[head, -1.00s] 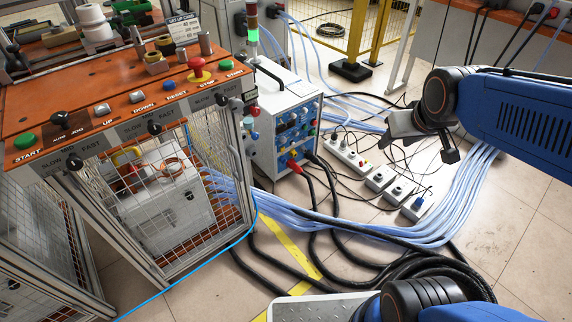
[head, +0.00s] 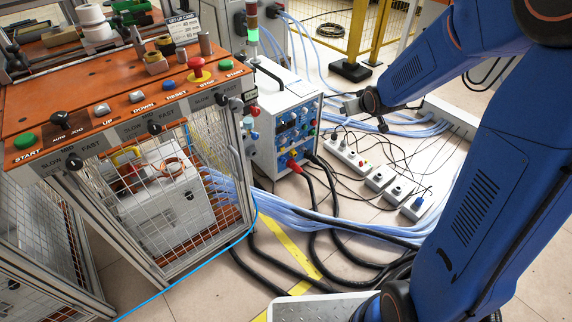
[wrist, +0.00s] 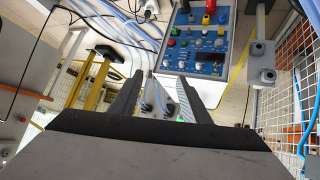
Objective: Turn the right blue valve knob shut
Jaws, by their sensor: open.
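The front panel of the grey heater cabinet (head: 287,128) carries several blue round knobs or sockets, with red and green ones beside them. I cannot tell which, if any, is the right blue valve knob. In the wrist view the cabinet's blue panel (wrist: 205,45) shows upside down beyond my fingertips, with small coloured buttons and dials. My gripper (head: 346,103) is to the right of the cabinet, near its upper right side, apart from the panel. In the wrist view my gripper (wrist: 166,78) is open and empty, with pale hoses and floor visible between the fingers.
Pale blue hoses (head: 340,222) and black cables run over the floor around the cabinet. A row of grey socket boxes (head: 380,178) lies to its right. The orange-topped control bench (head: 110,75) stands at the left. A yellow frame (head: 355,35) stands behind.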

